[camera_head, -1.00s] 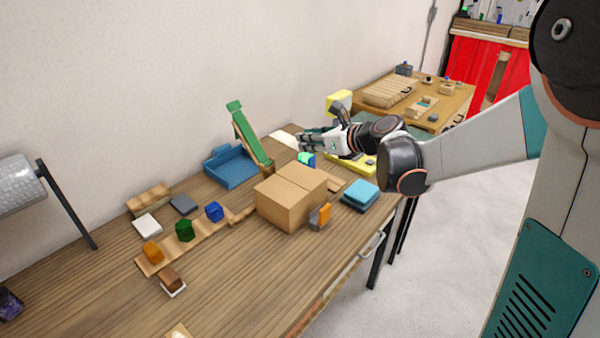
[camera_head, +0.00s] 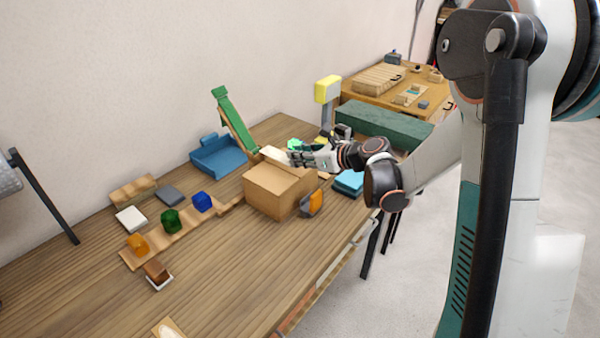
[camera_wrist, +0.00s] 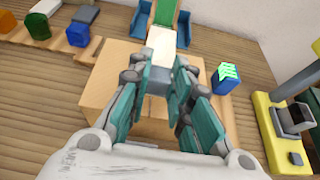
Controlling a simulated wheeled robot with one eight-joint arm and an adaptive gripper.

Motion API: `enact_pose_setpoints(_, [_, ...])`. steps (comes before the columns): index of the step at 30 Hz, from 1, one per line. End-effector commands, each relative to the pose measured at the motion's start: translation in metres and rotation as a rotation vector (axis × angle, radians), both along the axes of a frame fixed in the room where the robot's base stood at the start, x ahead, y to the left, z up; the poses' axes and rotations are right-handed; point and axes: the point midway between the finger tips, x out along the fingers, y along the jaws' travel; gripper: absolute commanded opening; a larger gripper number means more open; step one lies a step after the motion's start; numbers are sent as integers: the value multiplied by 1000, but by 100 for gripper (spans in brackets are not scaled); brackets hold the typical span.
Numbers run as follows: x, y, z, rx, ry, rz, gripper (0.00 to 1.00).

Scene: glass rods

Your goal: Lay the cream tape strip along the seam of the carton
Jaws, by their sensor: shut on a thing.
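The tan cardboard carton (camera_head: 270,192) stands on the wooden table, and its top also shows in the wrist view (camera_wrist: 105,85). My gripper (camera_head: 291,157) is over the carton's top, coming in from the right. It is shut on the cream tape strip (camera_head: 275,154), which sticks out ahead of the fingers. In the wrist view my gripper (camera_wrist: 158,82) has the strip (camera_wrist: 160,45) pointing toward the green ramp. The fingers hide much of the carton's top and its seam there. I cannot tell whether the strip touches the carton.
A green ramp (camera_head: 232,118) and a blue tray (camera_head: 219,155) stand behind the carton. An orange-and-grey piece (camera_head: 314,202) is close at its right, with blue blocks (camera_head: 349,182) beyond. A yellow-topped stand (camera_head: 327,90) is behind my gripper.

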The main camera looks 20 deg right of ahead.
Motion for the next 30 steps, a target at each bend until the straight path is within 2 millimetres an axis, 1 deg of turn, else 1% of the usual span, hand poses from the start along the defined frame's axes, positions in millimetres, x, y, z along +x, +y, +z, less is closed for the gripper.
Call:
enact_pose_setpoints(5, [0, 0, -13, 0, 0, 0, 9])
enact_pose_setpoints(9, [0, 0, -35, 0, 0, 0, 9])
enact_pose_setpoints(12, [0, 0, -45, 0, 0, 0, 9])
enact_pose_setpoints(20, [0, 0, -44, 0, 0, 0, 9])
enact_pose_setpoints(23, [0, 0, -47, 0, 0, 0, 9])
enact_pose_setpoints(24, [0, 0, -47, 0, 0, 0, 26])
enact_pose_setpoints(26, [0, 0, -46, 0, 0, 0, 39])
enact_pose_setpoints(30, [0, 0, -46, 0, 0, 0, 39])
